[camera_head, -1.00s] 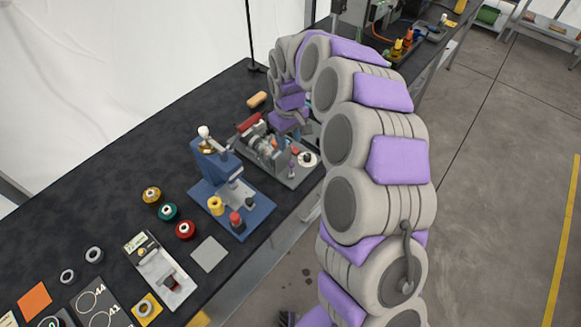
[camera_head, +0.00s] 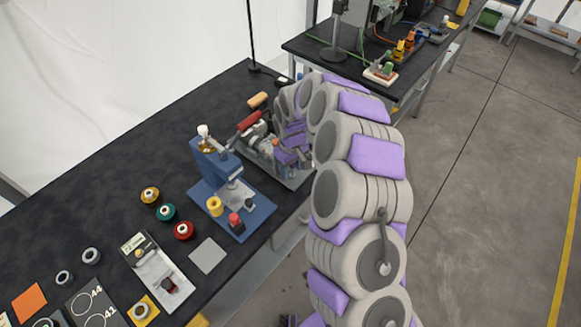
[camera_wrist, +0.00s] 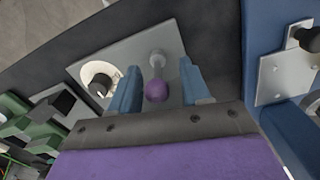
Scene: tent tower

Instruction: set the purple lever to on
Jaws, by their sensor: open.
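In the wrist view the purple lever (camera_wrist: 156,91) has a round purple knob on a pale metal stem, mounted on a grey plate (camera_wrist: 140,48). My gripper (camera_wrist: 161,90) is open, with one blue finger on each side of the purple knob. A gap shows between the knob and each finger, so it is not gripped. In the head view my gripper end (camera_head: 288,155) is folded down over the grey machine (camera_head: 262,148) on the black table. The lever cannot be made out there, behind my arm.
A white dial with a black knob (camera_wrist: 98,80) sits just left of the left finger. A blue press (camera_head: 225,185) stands close by on the table (camera_head: 110,170). Coloured spools (camera_head: 166,212) lie nearer. A second bench (camera_head: 310,48) stands behind.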

